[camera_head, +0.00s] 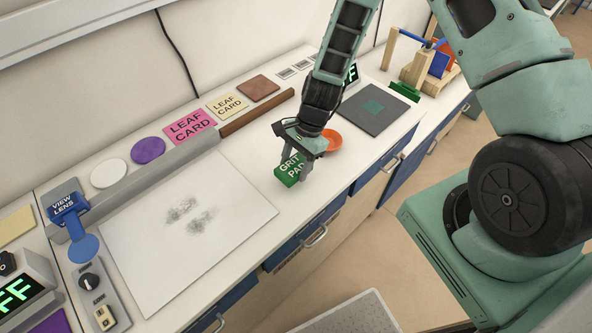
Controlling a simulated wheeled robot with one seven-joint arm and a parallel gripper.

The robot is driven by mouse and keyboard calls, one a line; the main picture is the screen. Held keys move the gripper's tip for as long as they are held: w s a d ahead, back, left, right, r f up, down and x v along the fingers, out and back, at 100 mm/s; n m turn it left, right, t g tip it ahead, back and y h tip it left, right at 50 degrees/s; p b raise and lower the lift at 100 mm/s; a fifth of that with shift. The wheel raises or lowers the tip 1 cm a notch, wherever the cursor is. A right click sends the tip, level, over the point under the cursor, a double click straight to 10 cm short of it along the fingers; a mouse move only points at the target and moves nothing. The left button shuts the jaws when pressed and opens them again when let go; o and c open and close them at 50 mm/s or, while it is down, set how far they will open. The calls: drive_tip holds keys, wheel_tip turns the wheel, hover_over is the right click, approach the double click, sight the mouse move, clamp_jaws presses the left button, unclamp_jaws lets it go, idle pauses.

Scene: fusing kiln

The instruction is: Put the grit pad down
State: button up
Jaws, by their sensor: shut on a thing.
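The grit pad (289,175) is a small green block with white lettering. My gripper (297,167) is shut on it, over the white counter to the right of the large white sheet. Its fingers cover part of the pad's right side. I cannot tell whether the pad touches the counter or hangs just above it.
The white sheet (245,203) carries grey smudges. An orange dish (332,141) lies just behind my gripper. A brown strip (257,112) and cards line the back. Bare counter (247,150) shows left of the gripper.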

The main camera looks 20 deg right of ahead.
sight(295, 173)
drive_tip(key=shift+f+p, duration=0.5)
drive_tip(key=shift+f, duration=1.45)
drive_tip(key=shift+f, duration=0.2)
drive_tip(key=o, duration=1)
drive_tip(key=shift+r, duration=0.15)
